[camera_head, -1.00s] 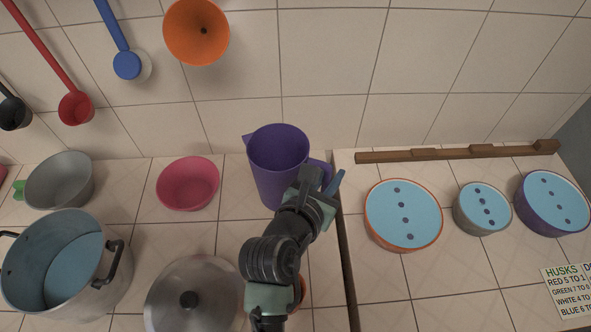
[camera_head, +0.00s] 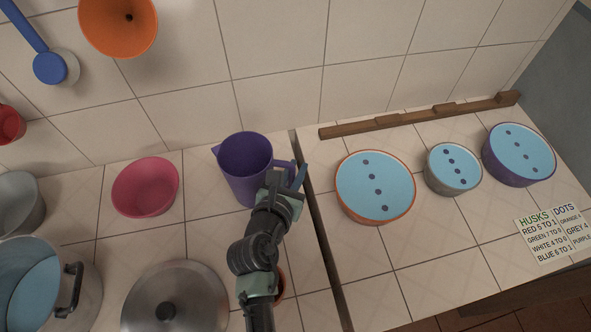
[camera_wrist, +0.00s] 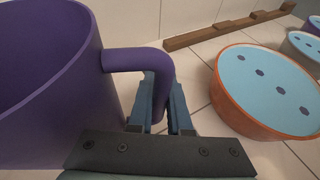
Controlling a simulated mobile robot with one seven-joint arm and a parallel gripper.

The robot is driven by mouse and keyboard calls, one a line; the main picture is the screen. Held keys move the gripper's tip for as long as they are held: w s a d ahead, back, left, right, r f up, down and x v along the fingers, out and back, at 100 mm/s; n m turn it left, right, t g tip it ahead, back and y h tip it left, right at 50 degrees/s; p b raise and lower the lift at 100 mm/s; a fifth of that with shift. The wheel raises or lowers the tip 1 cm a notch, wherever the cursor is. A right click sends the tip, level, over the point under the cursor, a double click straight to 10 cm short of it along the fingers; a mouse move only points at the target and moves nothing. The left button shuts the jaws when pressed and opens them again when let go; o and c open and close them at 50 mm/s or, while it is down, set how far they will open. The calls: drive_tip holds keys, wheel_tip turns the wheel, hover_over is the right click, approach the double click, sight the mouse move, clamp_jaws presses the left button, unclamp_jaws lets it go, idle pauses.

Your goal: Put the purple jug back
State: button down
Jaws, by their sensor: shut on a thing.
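The purple jug (camera_head: 245,168) is upright at the back of the left counter section, close to the wall, with its handle toward the right. It fills the left of the wrist view (camera_wrist: 45,85). My gripper (camera_head: 287,178) is at the jug's right side. In the wrist view my gripper's fingers (camera_wrist: 164,115) are shut on the jug's handle (camera_wrist: 148,62). The jug's base is partly hidden by my arm, so I cannot tell whether it touches the counter.
A pink bowl (camera_head: 146,187) is left of the jug, and a steel lid (camera_head: 172,300) is in front. A dark divider (camera_head: 322,240) runs right of the jug. Beyond it are an orange-rimmed tub (camera_head: 375,187), a grey tub (camera_head: 453,168), a purple tub (camera_head: 520,153) and a lettered card (camera_head: 553,232).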

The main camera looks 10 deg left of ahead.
drive_tip(key=shift+f, duration=0.15)
drive_tip(key=c, duration=0.9)
unclamp_jaws()
drive_tip(key=shift+o, duration=0.2)
